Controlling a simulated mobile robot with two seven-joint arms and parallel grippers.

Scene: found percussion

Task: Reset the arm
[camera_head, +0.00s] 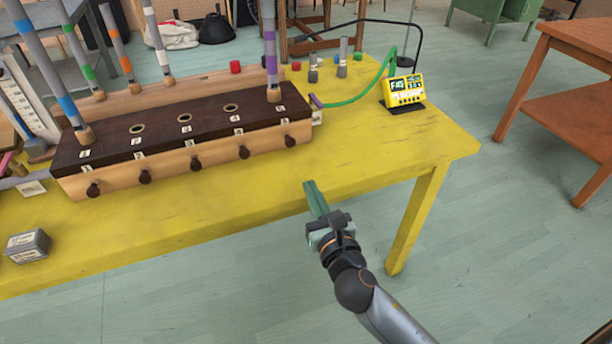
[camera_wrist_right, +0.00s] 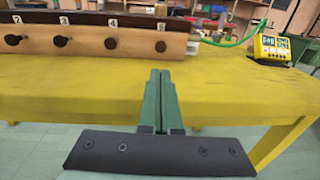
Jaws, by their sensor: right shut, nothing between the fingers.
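My right gripper (camera_head: 313,190) is at the front edge of the yellow table (camera_head: 400,150), with its green fingers together and nothing between them. In the right wrist view the two fingers (camera_wrist_right: 160,75) lie side by side and point toward the wooden box. The gripper is apart from the box, in front of its right end. My left gripper does not show in the head view.
A wooden box (camera_head: 215,145) with a dark top, numbered holes, knobs and banded tubes stands on the table. A yellow meter (camera_head: 403,90) with a green hose is at the right. A grey block (camera_head: 27,246) lies front left. The table's right front is clear.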

